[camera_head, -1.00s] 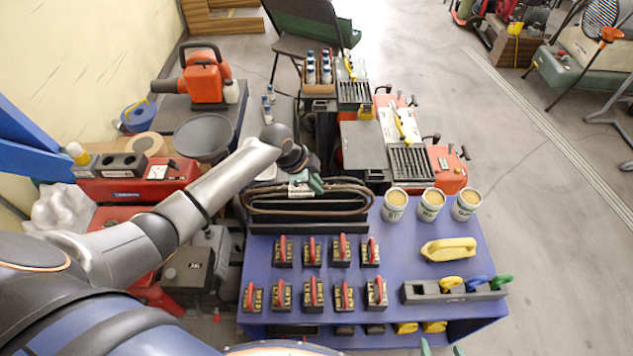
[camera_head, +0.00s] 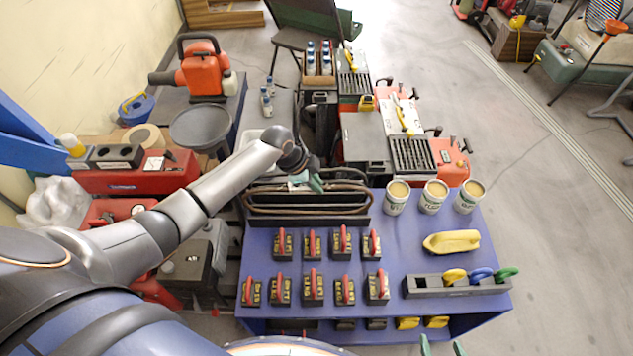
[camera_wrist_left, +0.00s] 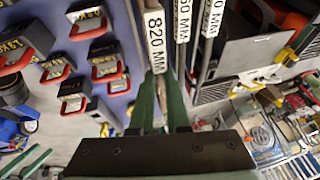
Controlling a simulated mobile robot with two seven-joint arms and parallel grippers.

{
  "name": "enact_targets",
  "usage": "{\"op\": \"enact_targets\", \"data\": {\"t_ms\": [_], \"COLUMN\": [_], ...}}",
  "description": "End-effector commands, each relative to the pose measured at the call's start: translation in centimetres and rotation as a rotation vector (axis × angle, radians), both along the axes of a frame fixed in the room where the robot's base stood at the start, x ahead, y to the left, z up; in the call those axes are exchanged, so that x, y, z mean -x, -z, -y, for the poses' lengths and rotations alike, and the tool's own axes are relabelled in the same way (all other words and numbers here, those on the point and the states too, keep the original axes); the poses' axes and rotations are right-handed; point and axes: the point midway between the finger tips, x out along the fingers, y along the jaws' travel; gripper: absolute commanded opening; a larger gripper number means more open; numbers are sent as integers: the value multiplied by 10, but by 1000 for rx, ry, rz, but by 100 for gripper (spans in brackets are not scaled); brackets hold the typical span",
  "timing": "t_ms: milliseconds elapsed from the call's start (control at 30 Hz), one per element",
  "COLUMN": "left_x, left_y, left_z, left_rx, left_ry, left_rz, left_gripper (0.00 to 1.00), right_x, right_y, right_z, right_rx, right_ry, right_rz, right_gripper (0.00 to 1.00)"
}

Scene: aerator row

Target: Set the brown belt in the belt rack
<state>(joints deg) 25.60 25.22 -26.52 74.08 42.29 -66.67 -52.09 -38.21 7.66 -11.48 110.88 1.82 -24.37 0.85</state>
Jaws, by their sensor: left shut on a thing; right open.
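The dark belt rack (camera_head: 307,222) stands at the back left of the blue table, with long brown belt loops (camera_head: 300,209) lying across it. My left gripper (camera_head: 314,182) is above the back of the rack. It is shut on a brown belt, a small strip of which (camera_wrist_left: 161,92) shows between the green fingers in the left wrist view. I cannot tell how far the held belt sits in its slot. White size labels, one reading 820 MM, show beyond the fingertips. My right gripper (camera_head: 442,347) is open and empty at the bottom edge; only its green fingertips show.
Several black blocks with red handles (camera_head: 312,286) fill the table in front of the rack. Three cans (camera_head: 434,197) stand right of it. A yellow float-like thing (camera_head: 452,242) and a grey holder (camera_head: 440,287) lie further right. Red machines stand behind.

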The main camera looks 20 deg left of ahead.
Motion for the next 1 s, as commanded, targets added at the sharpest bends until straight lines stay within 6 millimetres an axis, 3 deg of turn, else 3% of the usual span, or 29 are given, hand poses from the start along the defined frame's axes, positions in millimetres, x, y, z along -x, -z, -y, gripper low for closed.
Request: {"op": "enact_targets", "data": {"t_ms": [600, 933, 967, 1000], "left_x": [0, -1, -1, -1], "left_y": [26, 27, 27, 27], "left_z": [0, 0, 0, 0], "left_rx": [1, 1, 1, 1], "left_ry": [0, 0, 0, 0], "left_rz": [1, 1, 1, 1], "left_gripper": [0, 0, 16, 21], "right_x": [0, 0, 0, 0], "right_y": [19, 19, 19, 19], "right_z": [0, 0, 0, 0], "right_rx": [0, 0, 0, 0], "right_ry": [0, 0, 0, 0], "right_rz": [0, 0, 0, 0], "right_gripper": [76, 76, 76, 76]}}
